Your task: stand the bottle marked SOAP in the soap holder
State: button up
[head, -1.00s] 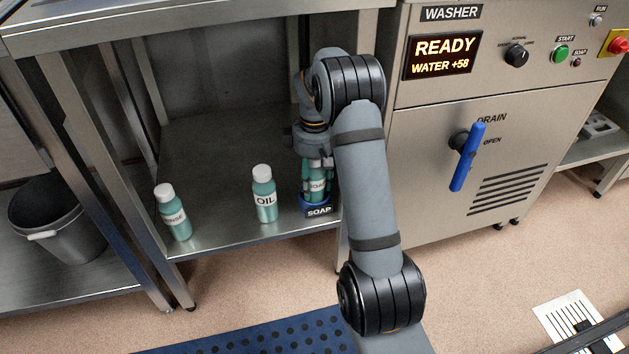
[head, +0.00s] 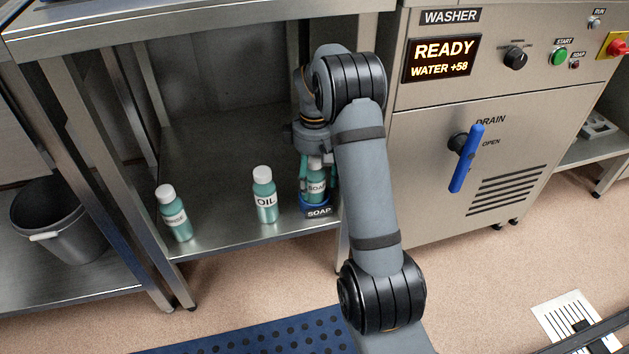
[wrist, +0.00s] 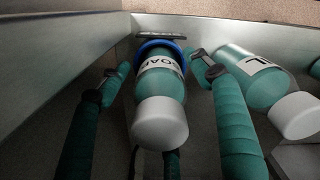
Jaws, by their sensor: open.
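The teal bottle marked SOAP (head: 316,186) with a white cap stands upright in the blue soap holder (head: 318,211) on the lower shelf. In the wrist view the SOAP bottle (wrist: 160,88) sits inside the blue ring of the holder (wrist: 160,44). My gripper (head: 317,181) is around the bottle from above. In the wrist view my gripper (wrist: 158,68) is open, with one teal finger on each side of the bottle and a gap between each finger and the bottle. The bottle's lower end is hidden inside the holder.
The OIL bottle (head: 264,196) stands to the left of the holder, close to a finger in the wrist view (wrist: 258,78). Another teal bottle (head: 173,214) stands farther left. A shelf leg is close on the holder's right, beside the washer (head: 440,170).

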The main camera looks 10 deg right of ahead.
aim_at(315, 167)
notch_tip(315, 167, up, 4)
jog(key=shift+r+p, duration=0.1)
jog(key=shift+p, duration=0.8)
dwell(0.4)
